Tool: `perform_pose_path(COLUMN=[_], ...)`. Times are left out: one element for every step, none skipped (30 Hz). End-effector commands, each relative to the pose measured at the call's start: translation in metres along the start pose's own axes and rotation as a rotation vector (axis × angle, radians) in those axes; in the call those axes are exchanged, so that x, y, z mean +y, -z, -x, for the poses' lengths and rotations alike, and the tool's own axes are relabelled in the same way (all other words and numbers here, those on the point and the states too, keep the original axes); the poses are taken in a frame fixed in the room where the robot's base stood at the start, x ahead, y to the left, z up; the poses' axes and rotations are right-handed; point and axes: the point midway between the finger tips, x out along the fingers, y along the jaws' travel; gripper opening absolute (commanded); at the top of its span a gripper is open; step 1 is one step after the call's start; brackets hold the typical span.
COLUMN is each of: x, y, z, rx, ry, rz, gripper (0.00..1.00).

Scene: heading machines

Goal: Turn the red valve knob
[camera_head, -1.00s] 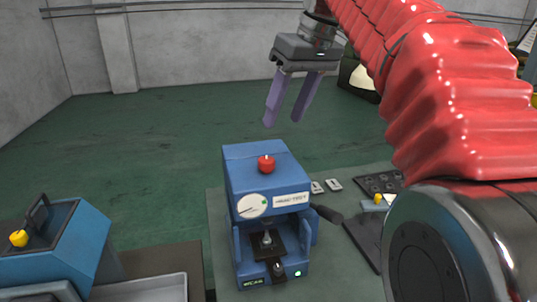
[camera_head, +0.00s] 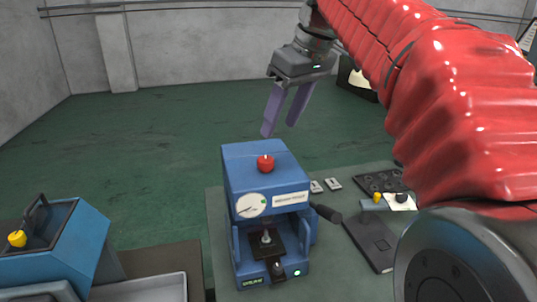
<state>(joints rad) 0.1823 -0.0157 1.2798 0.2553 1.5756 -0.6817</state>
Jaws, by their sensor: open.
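The red valve knob (camera_head: 265,163) sits on top of the blue machine (camera_head: 243,178), which has a round white dial on its front. My gripper (camera_head: 279,131) has two purple fingers pointing down, spread apart with nothing between them. In the picture the fingertips are just above the knob and the machine's top, apart from the knob. How far behind or in front of the knob they are, I cannot tell from this one view.
A black-handled lever (camera_head: 326,213) sticks out at the machine's right. A second blue machine with a yellow knob (camera_head: 17,239) and a grey tray (camera_head: 140,288) stand at left. Black plates and a yellow knob (camera_head: 377,198) lie right on the table. Green floor behind is clear.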

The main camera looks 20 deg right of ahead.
Motion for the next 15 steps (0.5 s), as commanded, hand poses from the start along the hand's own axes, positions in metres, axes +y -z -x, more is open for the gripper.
perform_pose_path(x=[-0.001,-0.001,-0.001,-0.001,-0.001,0.000,-0.001,-0.001,-0.001,-0.001,-0.001,-0.001,-0.001,-0.001,-0.001], y=[0.000,0.000,0.000,-0.001,-0.001,0.000,0.000,0.000,0.000,0.000,0.000,0.000,0.000,0.000,0.000], z=[-0.009,-0.013,-0.019,-0.024,-0.029,-0.035,-0.040,-0.044,-0.051,-0.055,-0.060,-0.066,-0.071,-0.075,-0.081], rx=[-0.002,-0.003,-0.002,-0.002,-0.002,-0.002,-0.003,-0.002,-0.003,-0.002,-0.002,-0.003,-0.002,-0.002,-0.002], ry=[0.002,0.003,0.002,0.002,0.002,0.002,0.003,0.002,0.003,0.003,0.002,0.003,0.002,0.003,0.003], rz=[0.001,0.001,0.001,0.000,0.000,0.000,0.000,0.000,0.001,0.001,0.001,0.001,0.001,0.001,0.000], gripper=[0.49,0.49,0.49,0.49,0.49,0.49,0.49,0.49,0.49,0.49,0.49,0.49,0.49,0.49,0.49])
